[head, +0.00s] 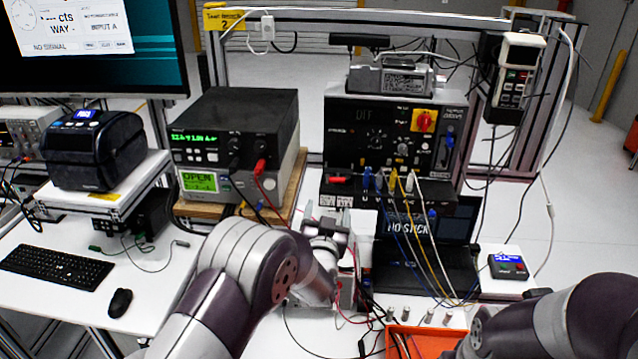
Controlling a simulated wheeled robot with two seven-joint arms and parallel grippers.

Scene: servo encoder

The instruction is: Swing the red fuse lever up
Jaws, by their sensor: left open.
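A black test panel (350,150) stands on the bench at the back centre. A red part that looks like the fuse lever (338,180) lies roughly level at the panel's lower left. A red and yellow rotary switch (424,121) is at its upper right. My left gripper (328,228) is below and in front of the red lever, apart from it as far as I can tell. It is open, and its fingers are small and partly hidden by my wrist. My right arm enters at the lower right; its gripper does not show.
Blue, yellow and white cables (410,235) hang from the panel's front. A laptop (425,262) sits below it. A power supply (235,140) stands to the left. An orange tray (425,343) is at the front. A small box with a blue display (508,266) is at right.

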